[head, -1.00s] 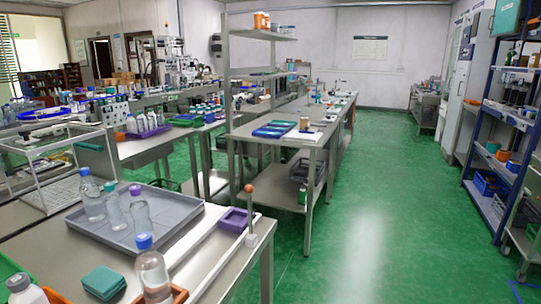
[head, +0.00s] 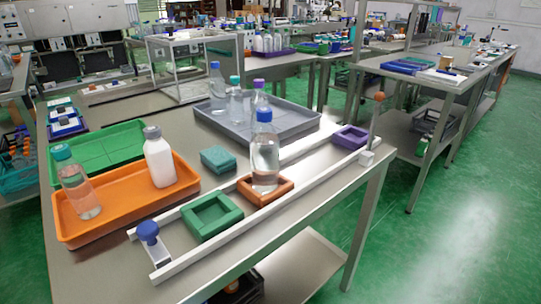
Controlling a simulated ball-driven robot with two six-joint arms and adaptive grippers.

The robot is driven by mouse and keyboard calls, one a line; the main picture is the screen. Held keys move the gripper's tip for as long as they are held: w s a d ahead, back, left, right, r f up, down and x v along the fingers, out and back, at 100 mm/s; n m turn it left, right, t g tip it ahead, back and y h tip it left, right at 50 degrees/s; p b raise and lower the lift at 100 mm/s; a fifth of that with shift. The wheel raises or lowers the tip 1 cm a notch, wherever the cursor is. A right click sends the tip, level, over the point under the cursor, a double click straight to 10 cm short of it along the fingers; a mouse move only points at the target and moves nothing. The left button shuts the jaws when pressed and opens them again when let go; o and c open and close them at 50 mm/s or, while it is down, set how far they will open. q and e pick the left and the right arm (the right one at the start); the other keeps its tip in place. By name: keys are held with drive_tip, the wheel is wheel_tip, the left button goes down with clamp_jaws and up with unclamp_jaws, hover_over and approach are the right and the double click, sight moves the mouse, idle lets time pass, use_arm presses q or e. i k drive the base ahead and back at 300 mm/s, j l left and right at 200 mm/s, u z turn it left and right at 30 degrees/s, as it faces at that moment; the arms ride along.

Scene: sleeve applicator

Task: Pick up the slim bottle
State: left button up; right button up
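Several bottles stand on the near steel bench. A clear bottle with a teal cap (head: 77,183) leans slightly in the orange tray (head: 120,212), beside a white bottle with a grey cap (head: 159,158). A clear bottle with a blue cap (head: 264,152) stands in the brown square holder (head: 283,192). In the grey tray (head: 290,118) stand a blue-capped bottle (head: 217,88), a teal-capped bottle (head: 236,101) and a purple-capped bottle (head: 259,97), partly hidden. I cannot tell for certain which is the slim one. Neither gripper is in view.
A white-railed track holds a green holder (head: 211,216) and a purple holder (head: 350,138), with a blue knob (head: 148,233) at its near end. A teal block (head: 217,159) and an empty green tray (head: 97,152) lie nearby. Green floor is open at right.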

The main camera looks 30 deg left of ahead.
sight(73, 179)
drive_tip(key=u, duration=1.45)
